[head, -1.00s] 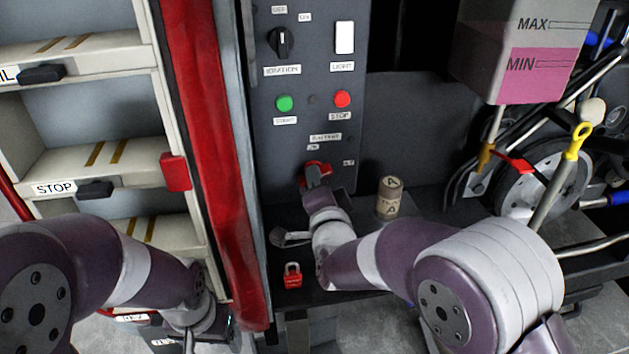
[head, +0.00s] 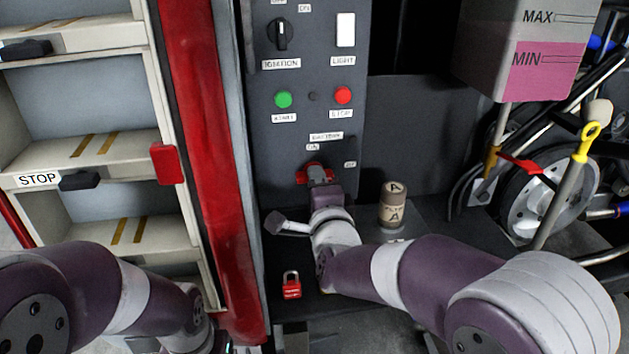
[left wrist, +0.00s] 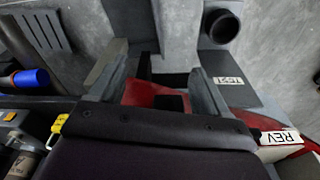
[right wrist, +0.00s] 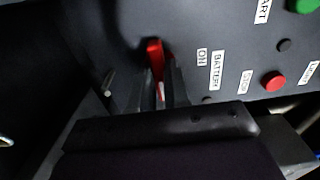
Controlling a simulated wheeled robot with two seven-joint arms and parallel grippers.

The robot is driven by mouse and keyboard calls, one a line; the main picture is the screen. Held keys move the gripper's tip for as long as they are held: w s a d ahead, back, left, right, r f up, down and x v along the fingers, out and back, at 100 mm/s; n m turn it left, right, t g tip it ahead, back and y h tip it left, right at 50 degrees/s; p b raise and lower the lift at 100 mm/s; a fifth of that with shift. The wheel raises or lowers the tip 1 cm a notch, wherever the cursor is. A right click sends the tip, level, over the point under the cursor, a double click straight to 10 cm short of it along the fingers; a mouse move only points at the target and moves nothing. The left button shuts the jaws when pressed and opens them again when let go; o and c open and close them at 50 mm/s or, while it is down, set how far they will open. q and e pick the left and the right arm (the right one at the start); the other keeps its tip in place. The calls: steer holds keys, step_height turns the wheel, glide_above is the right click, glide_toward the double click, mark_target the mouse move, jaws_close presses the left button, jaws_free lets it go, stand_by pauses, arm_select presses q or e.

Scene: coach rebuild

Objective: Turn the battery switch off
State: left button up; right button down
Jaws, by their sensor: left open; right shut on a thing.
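The red battery switch (head: 303,178) sits low on the dark control panel, under the battery label. The ON label (head: 313,147) is above it, and another small label (head: 350,164) is up to its right. My right gripper (head: 319,180) is shut on the switch handle. The right wrist view shows the red handle (right wrist: 155,58) between the fingers (right wrist: 160,88), lying roughly crosswise on the panel. The fingers hide part of it. My left gripper (left wrist: 155,85) is open; in the head view it is mostly out of frame at the lower left.
A red padlock (head: 291,286) and a tan cylinder marked A (head: 393,207) are on the ledge below the panel. The ignition knob (head: 281,35), green button (head: 284,99) and red button (head: 343,95) are above. A red post (head: 205,150) and shelves stand left.

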steer(key=c, duration=0.9)
jaws_free()
steer(key=shift+s+d+p, duration=0.1)
steer(key=shift+s+d, duration=0.2)
steer(key=shift+s, duration=1.15)
steer(key=shift+s+d+p, duration=0.1)
steer(key=shift+s+d, duration=0.2)
steer(key=shift+s, duration=1.2)
steer(key=shift+s+d+p, duration=0.1)
steer(key=shift+s+d, duration=0.2)
steer(key=shift+s, duration=1.15)
